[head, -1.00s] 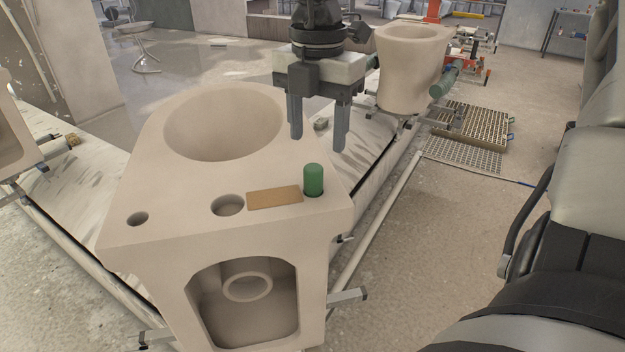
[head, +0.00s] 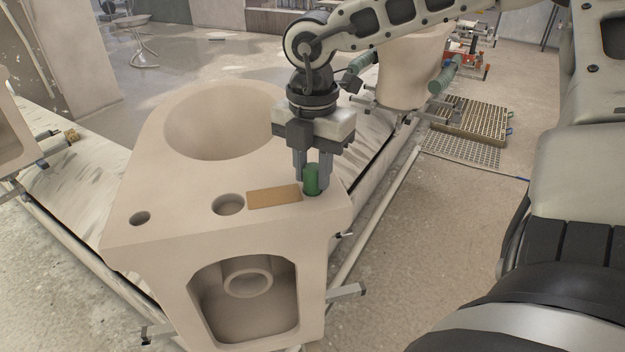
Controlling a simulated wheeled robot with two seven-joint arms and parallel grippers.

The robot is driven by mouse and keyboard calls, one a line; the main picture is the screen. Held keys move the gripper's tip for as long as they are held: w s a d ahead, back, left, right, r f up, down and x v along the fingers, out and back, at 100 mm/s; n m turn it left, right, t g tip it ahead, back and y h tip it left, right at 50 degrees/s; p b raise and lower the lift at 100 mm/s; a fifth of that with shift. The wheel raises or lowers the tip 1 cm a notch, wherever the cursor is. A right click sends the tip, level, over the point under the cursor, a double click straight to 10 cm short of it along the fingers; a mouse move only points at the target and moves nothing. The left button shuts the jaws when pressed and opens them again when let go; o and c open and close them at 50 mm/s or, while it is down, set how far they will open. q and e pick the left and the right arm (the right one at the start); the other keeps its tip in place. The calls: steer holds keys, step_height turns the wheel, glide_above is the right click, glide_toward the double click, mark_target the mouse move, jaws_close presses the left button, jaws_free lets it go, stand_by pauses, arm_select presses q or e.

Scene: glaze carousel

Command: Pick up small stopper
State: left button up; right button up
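The small stopper (head: 312,181) is a green cylinder with a rounded top. It stands upright at the right front corner of the top face of a beige ceramic toilet body (head: 170,210). My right gripper (head: 312,183) points straight down at it, with one dark finger on each side of the stopper. The fingers look spread around it; whether they touch it is too small to tell. The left gripper is not in view.
A tan rectangular patch (head: 274,197) lies just left of the stopper, beside two round holes. Another ceramic piece (head: 415,75) stands behind on the carousel. A grate (head: 470,122) lies on the floor at the right.

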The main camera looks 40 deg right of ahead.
steer(key=c, duration=0.3)
